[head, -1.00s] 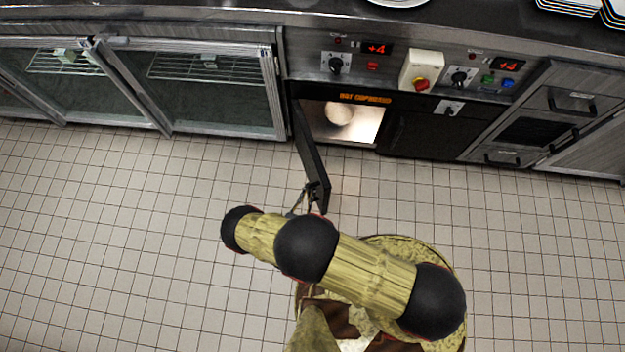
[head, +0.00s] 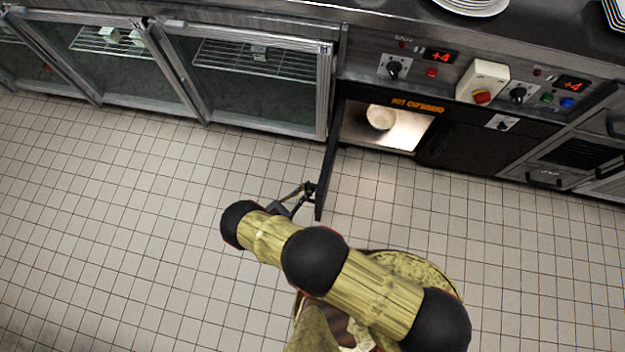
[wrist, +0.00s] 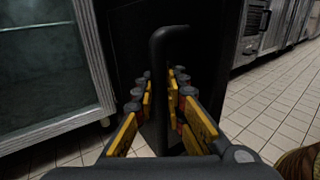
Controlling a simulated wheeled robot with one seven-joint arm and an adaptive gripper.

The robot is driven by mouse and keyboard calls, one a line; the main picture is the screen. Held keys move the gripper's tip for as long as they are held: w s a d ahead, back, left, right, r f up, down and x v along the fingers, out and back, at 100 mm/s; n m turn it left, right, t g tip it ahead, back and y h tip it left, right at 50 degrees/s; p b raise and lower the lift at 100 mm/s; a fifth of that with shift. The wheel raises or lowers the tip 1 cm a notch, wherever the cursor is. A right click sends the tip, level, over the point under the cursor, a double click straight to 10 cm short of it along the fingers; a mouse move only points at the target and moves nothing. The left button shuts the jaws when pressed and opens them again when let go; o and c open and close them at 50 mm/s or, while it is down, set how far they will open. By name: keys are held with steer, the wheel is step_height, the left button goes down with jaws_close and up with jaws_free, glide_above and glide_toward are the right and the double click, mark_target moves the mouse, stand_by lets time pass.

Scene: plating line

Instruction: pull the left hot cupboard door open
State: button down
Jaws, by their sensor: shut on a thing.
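The left hot cupboard door (head: 327,176) stands swung out from the cupboard front, seen nearly edge-on in the head view. Behind it the lit cupboard inside (head: 405,133) shows a pale round dish or stack (head: 381,117). My gripper (head: 306,190) is at the door's outer end. In the wrist view the dark door (wrist: 125,50) fills the middle, and its black bar handle (wrist: 157,85) runs between the yellow-padded fingers. My gripper (wrist: 160,100) is shut on the handle. My arm hides part of the floor in the head view.
Glass-fronted cabinets (head: 250,85) stand left of the cupboard. The right hot cupboard door (head: 470,146) is shut. A control panel with knobs (head: 393,67) runs above. White plates (head: 470,5) sit on the counter. The tiled floor (head: 120,230) around the door is clear.

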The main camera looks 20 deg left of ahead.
steer(key=shift+s+f, duration=0.1)
steer(key=c, duration=1.9)
jaws_free()
steer(key=shift+o, duration=0.3)
steer(key=shift+a, duration=0.1)
